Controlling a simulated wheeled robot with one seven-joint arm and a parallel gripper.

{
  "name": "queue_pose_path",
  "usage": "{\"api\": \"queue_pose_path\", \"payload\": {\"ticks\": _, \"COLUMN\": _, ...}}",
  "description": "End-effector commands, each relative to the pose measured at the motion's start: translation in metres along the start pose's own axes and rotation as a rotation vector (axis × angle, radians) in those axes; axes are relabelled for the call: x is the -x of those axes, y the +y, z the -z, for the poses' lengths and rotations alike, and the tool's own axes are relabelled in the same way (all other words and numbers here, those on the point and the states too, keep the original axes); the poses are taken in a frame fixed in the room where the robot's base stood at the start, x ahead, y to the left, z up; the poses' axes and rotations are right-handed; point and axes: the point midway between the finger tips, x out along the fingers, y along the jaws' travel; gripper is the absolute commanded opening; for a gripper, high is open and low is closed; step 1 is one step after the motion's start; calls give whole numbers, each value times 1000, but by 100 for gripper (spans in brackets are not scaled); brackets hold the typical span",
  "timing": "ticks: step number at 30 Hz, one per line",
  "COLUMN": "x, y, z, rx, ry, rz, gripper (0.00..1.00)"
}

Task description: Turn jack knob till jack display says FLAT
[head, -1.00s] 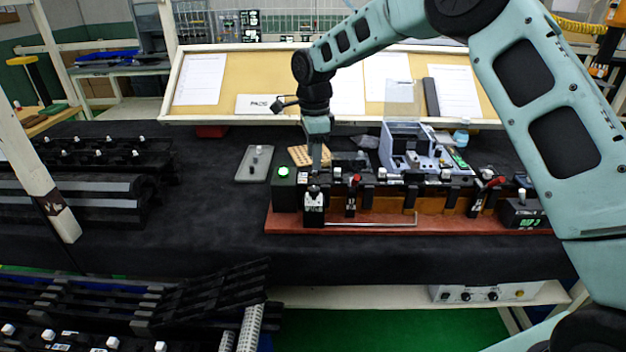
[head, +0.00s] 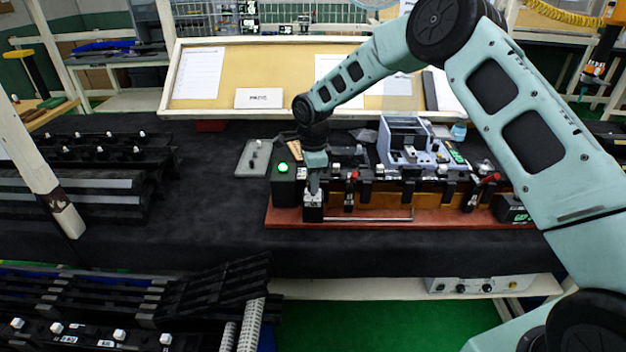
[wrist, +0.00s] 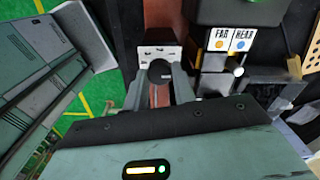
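My gripper (head: 314,188) points down at the left end of the fixture, over a small block with a white top (head: 313,200). In the wrist view the two fingers (wrist: 159,78) stand on either side of a round dark knob (wrist: 160,71), in front of a white plate (wrist: 160,54). Whether they press on the knob I cannot tell. A black box with green characters (head: 513,209) sits at the fixture's right end, partly behind my arm; its text is too small to read. I cannot make out the word FLAT anywhere.
The fixture stands on a red-brown base (head: 350,217) on a black-covered table. A black box with a lit green lamp (head: 283,170) is beside my gripper. A FAR/NEAR label (wrist: 233,40) shows in the wrist view. A grey tray (head: 254,158) lies behind left.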

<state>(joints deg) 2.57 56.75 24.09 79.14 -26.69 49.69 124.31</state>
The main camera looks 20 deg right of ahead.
Motion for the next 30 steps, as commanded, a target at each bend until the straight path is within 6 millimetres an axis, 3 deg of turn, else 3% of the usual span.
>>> {"api": "queue_pose_path", "payload": {"ticks": 2, "x": 0, "y": 0, "z": 0, "rx": 0, "ry": 0, "rz": 0, "gripper": 4}}
{"api": "queue_pose_path", "payload": {"ticks": 14, "x": 0, "y": 0, "z": 0, "rx": 54, "ry": -1, "rz": 1, "gripper": 4}}
{"api": "queue_pose_path", "payload": {"ticks": 30, "x": -1, "y": -1, "z": -1, "rx": 488, "ry": -2, "rz": 2, "gripper": 4}}
